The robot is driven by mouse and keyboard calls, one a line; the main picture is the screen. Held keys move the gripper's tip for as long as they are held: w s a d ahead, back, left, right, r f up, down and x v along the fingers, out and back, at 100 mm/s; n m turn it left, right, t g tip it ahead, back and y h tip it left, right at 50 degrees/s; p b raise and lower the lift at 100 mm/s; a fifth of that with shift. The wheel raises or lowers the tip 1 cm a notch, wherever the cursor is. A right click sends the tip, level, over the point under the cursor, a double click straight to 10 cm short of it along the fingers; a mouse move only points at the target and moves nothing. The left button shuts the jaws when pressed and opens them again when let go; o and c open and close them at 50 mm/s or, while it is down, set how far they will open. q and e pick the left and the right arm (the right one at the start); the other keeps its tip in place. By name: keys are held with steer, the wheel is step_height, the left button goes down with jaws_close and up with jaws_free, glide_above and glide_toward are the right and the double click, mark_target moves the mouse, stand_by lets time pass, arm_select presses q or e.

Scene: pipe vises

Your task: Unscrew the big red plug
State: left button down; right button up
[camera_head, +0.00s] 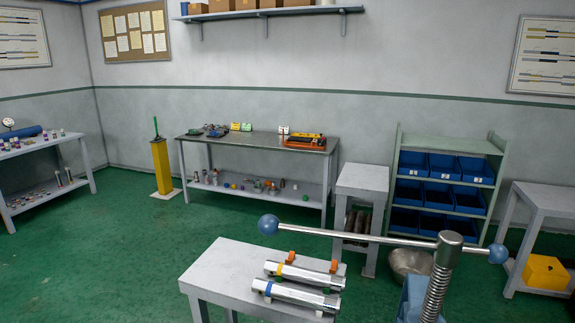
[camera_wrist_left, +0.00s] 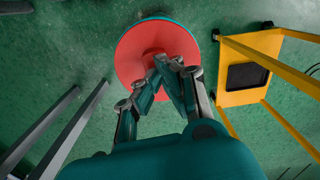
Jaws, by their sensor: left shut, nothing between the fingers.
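In the left wrist view a round red disc (camera_wrist_left: 130,50) with a teal edge lies below my left gripper. I cannot tell whether it is the big red plug. My left gripper (camera_wrist_left: 166,60) has its fingers together with nothing between them, and its fingertips overlap the disc in the picture. Whether they touch it cannot be told. In the head view no big red plug and neither gripper shows. A vise (camera_head: 440,270) with a threaded screw and long ball-ended handle stands in front.
A grey table (camera_head: 215,270) beside the vise holds two metal pipes (camera_head: 300,273) with coloured bands. A workbench (camera_head: 240,147), a rack of blue bins (camera_head: 440,165) and a side table (camera_head: 545,195) stand behind. A yellow frame (camera_wrist_left: 245,70) is right of the disc. Green floor is open at left.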

arm_select(q)
steer(key=n, duration=0.3)
steer(key=shift+s+f+n, duration=0.15)
steer(key=shift+f+n, duration=0.05)
steer(key=shift+n, duration=0.2)
steer(key=n, duration=0.4)
steer(key=shift+r, duration=0.1)
steer(key=c, duration=1.4)
jaws_free()
steer(key=shift+w, duration=0.3)
